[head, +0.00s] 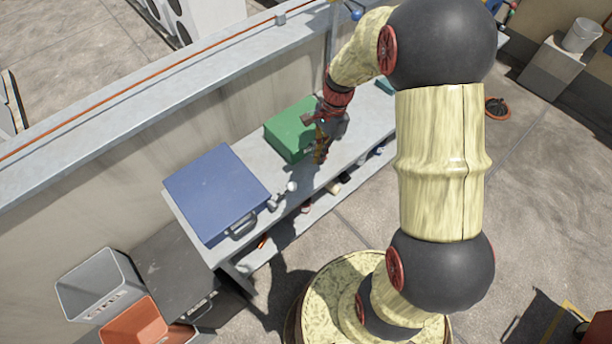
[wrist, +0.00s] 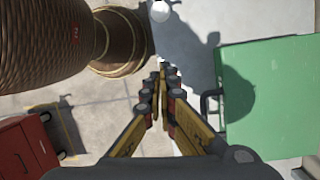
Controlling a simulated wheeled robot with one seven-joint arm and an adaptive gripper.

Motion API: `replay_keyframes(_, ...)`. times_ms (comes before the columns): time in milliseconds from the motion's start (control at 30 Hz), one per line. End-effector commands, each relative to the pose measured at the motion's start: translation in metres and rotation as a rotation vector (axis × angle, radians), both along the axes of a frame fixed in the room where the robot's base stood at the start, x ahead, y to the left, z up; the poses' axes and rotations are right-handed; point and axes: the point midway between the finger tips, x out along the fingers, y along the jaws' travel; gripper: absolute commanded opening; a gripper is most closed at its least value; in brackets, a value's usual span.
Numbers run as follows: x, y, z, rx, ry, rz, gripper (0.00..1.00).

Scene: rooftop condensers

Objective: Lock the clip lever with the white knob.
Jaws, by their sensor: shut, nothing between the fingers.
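The white knob (head: 291,187) is a small ball at the end of the clip lever (head: 279,199), which stands on the grey bench beside the right edge of the blue case. In the wrist view the white knob (wrist: 160,11) shows at the top edge, beyond my fingertips. My gripper (head: 320,157) is above the bench, by the front of the green case, up and right of the knob and apart from it. Its fingers (wrist: 160,78) are together and hold nothing. Whether the lever is locked is too small to tell.
The blue case (head: 215,190) and green case (head: 290,128) lie on the bench (head: 250,148). A parapet wall (head: 140,140) runs behind it. A grey bin (head: 98,285) and an orange bin (head: 135,322) stand at lower left. A red cart (wrist: 25,148) shows in the wrist view.

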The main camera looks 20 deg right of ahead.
Motion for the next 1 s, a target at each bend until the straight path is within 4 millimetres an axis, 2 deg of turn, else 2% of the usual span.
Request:
replay_keyframes(300, 0.0, 0.0, -0.001, -0.001, 0.0, 0.0, 0.0)
replay_keyframes(433, -0.001, 0.002, -0.009, 0.0, 0.001, 0.0, 0.0)
replay_keyframes(567, -0.004, 0.006, -0.028, 0.0, 0.003, 0.002, 0.0)
replay_keyframes(933, -0.014, 0.023, -0.098, 0.0, 0.002, 0.003, 0.0)
replay_keyframes(967, -0.015, 0.024, -0.103, -0.001, 0.001, 0.003, 0.0)
replay_keyframes(1000, -0.013, 0.031, -0.092, -0.002, -0.005, 0.006, 0.0)
